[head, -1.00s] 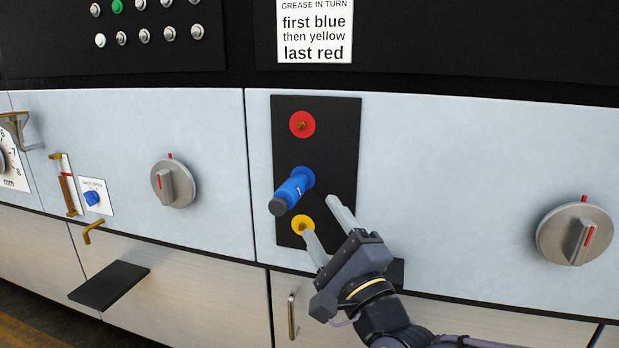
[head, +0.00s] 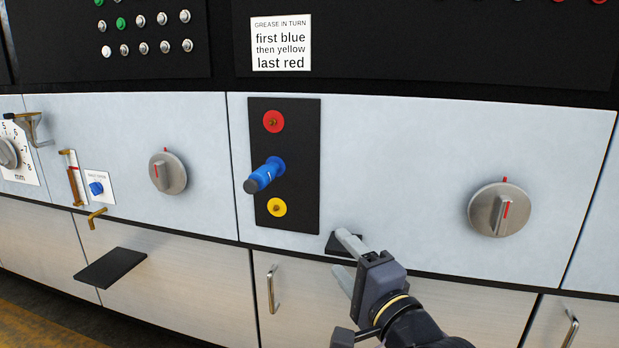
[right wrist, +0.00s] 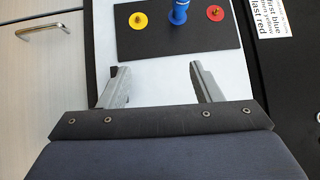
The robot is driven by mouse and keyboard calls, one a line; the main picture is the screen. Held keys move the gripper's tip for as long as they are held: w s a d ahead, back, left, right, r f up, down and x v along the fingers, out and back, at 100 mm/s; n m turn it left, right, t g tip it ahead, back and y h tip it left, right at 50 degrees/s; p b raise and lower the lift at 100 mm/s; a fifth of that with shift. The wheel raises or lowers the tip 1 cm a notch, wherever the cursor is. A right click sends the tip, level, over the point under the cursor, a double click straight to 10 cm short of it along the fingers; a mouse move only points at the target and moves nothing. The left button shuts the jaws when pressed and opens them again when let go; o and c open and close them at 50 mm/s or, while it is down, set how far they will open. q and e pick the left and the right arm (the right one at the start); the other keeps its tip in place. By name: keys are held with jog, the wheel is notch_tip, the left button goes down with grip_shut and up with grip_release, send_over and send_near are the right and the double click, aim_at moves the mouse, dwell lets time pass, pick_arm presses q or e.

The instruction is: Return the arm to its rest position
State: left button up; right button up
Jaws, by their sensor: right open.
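My right gripper (head: 347,261) is open and empty in the head view, below and right of the black grease panel (head: 311,215). In the right wrist view its two fingers (right wrist: 158,88) stand apart with nothing between them. A blue grease tool (head: 264,175) sticks out from the middle of the panel, apart from the gripper; it also shows in the right wrist view (right wrist: 179,12). The red fitting (head: 273,121) is above it and the yellow fitting (head: 277,207) below it, both bare. My left gripper is not in view.
A grey knob (head: 485,209) is to the right and another knob (head: 166,172) to the left. Door handles (head: 271,289) are below. Another black shelf (head: 110,268) juts out at the left.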

jog(key=s+d+f+n+g+h+p, duration=0.1)
jog(key=s+d+f+n+g+h, duration=0.1)
jog(key=s+d+f+n+g, duration=0.55)
jog(key=s+d+f+n+g+h+p, duration=0.25)
jog(key=s+d+f, duration=0.6)
jog(key=s, duration=0.55)
notch_tip(320, 180, up, 36)
jog(key=s+a+n+g+p, duration=0.1)
jog(key=p, duration=3.6)
jog(key=shift+r, duration=0.25)
